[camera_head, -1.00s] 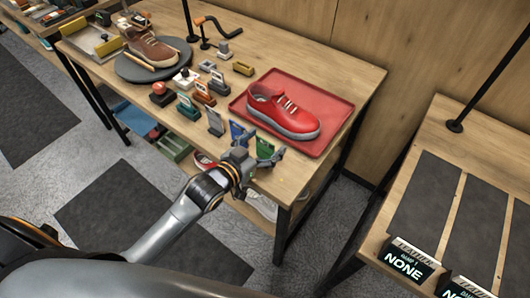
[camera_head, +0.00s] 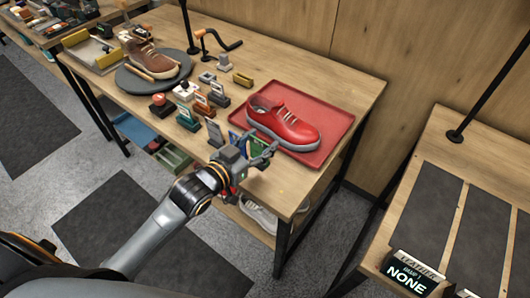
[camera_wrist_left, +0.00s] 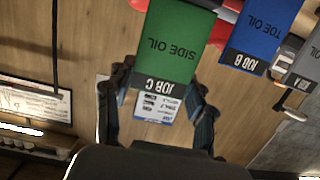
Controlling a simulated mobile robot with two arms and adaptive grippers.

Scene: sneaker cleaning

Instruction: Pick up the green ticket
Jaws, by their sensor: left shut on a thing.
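The green ticket (camera_wrist_left: 172,42) fills the upper middle of the left wrist view, upside down, with "SIDE OIL" and a "JOB C" strip. My left gripper (camera_wrist_left: 158,98) has its two dark fingers on either side of the ticket's JOB C end and is shut on it. In the head view my left gripper (camera_head: 260,155) is at the table's front edge, just in front of the red shoe's tray, and mostly hides the ticket. My right gripper is not in view.
A blue ticket (camera_wrist_left: 262,32) marked "TOE OIL" stands beside the green one, with a grey one past it. A red shoe (camera_head: 284,122) sits on a red tray (camera_head: 335,117). Several small stands and a brown shoe (camera_head: 150,55) are farther left. The table (camera_head: 288,188) is bare at its front right.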

